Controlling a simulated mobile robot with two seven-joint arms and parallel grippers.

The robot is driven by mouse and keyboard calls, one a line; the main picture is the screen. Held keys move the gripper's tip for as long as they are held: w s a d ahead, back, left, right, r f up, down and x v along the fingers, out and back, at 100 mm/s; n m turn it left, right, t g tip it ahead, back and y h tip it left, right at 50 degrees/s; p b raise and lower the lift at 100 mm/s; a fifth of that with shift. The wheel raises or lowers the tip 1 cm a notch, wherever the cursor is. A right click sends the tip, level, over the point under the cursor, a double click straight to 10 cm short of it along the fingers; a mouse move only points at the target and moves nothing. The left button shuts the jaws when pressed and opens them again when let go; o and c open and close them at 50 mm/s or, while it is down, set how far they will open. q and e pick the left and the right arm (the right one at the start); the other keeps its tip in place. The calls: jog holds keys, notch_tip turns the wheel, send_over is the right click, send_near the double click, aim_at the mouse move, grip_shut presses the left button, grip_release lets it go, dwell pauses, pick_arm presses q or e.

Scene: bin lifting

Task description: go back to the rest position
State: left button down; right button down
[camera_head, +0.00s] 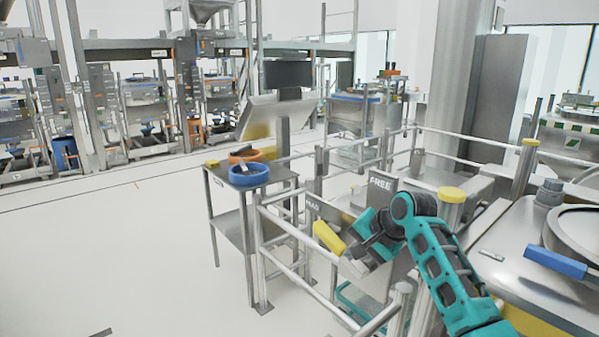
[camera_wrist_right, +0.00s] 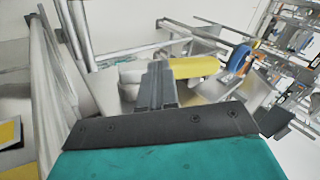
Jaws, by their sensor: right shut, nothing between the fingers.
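My right arm comes in from the lower right of the head view, teal with dark joints. My right gripper (camera_head: 350,250) is in front of the metal rails, beside a yellow piece (camera_head: 328,238). In the right wrist view the dark fingers of my right gripper (camera_wrist_right: 158,70) are together and hold nothing. A yellow piece (camera_wrist_right: 195,68) shows behind them; whether they touch it I cannot tell. My left gripper is not in view.
Metal rails (camera_head: 290,265) and yellow-capped posts (camera_head: 452,195) surround the right arm. A side table (camera_head: 228,185) holds a blue ring (camera_head: 248,174) and an orange ring (camera_head: 246,156). A steel machine (camera_head: 520,260) stands at right. Floor at left (camera_head: 110,240) is clear.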

jog(key=s+d+f+n+g+h, duration=0.1)
jog(key=s+f+n, duration=0.2)
jog(key=s+f, duration=0.65)
jog(key=s+d+f+n+g+h, duration=0.15)
jog(key=s+f, duration=0.45)
jog(key=s, duration=0.6)
jog(key=s+d+r+n+h, duration=0.1)
jog(key=s+d+n, duration=0.15)
jog(key=s, duration=0.75)
jog(key=s+d+r+n+h, duration=0.1)
jog(key=s+d+n, duration=0.15)
jog(key=s, duration=0.85)
jog(key=w+a+f+t+y, duration=0.2)
jog(key=w+a+f+t, duration=0.1)
jog(key=w+f+t, duration=0.4)
jog(key=shift+w+f, duration=0.65)
jog(key=shift+f, duration=0.55)
